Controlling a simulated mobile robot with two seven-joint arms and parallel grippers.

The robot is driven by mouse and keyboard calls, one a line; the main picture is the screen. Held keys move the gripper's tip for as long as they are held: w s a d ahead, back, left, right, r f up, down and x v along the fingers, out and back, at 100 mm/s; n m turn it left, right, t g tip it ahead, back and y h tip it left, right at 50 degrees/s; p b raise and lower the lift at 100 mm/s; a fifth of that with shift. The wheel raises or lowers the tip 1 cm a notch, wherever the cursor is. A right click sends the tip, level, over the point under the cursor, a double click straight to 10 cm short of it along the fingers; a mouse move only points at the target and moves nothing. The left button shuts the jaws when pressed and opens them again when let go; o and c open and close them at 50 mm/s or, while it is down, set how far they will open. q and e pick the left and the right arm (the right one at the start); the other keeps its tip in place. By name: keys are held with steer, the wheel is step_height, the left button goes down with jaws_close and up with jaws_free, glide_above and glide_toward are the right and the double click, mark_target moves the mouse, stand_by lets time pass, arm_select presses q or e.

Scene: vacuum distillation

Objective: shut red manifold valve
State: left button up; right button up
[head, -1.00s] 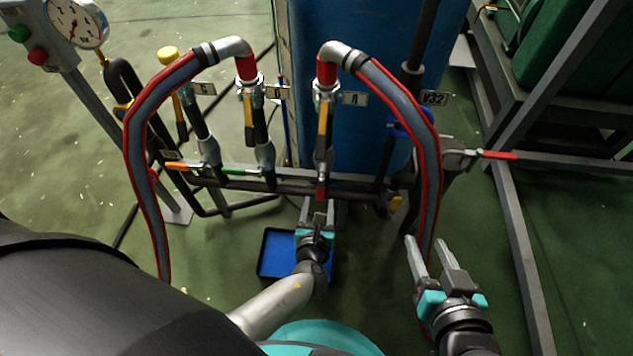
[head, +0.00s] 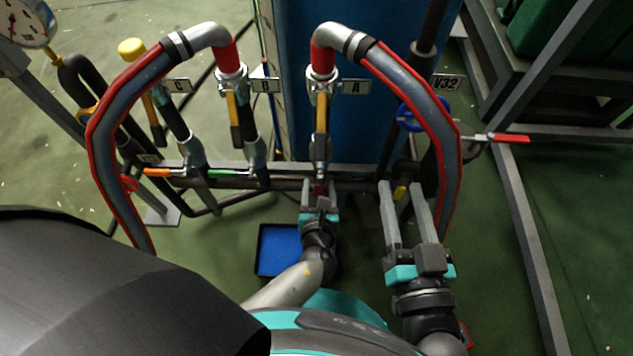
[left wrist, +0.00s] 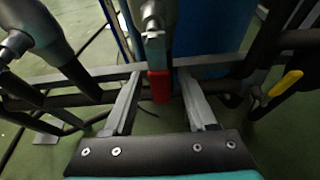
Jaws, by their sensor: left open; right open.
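The red manifold valve handle (head: 319,188) hangs below the pipe branch labelled A, at the middle of the head view. In the left wrist view the red handle (left wrist: 160,86) points toward the camera. My left gripper (head: 319,184) is open, with a finger on either side of the red handle; its fingers (left wrist: 160,80) show clear gaps to the handle in the wrist view. My right gripper (head: 401,187) is open and empty, to the right of the left gripper, between the manifold and the right hose. The gripper partly hides the handle in the head view.
Orange (head: 160,172) and green (head: 226,173) handles sit on the branches to the left. Red-edged hoses arch on the left (head: 108,125) and right (head: 452,170). A blue tray (head: 280,250) lies on the floor. Another red lever (head: 510,138) extends at the right.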

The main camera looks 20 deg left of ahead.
arm_select(q)
jaws_close()
stand_by(0.5)
stand_by(1.0)
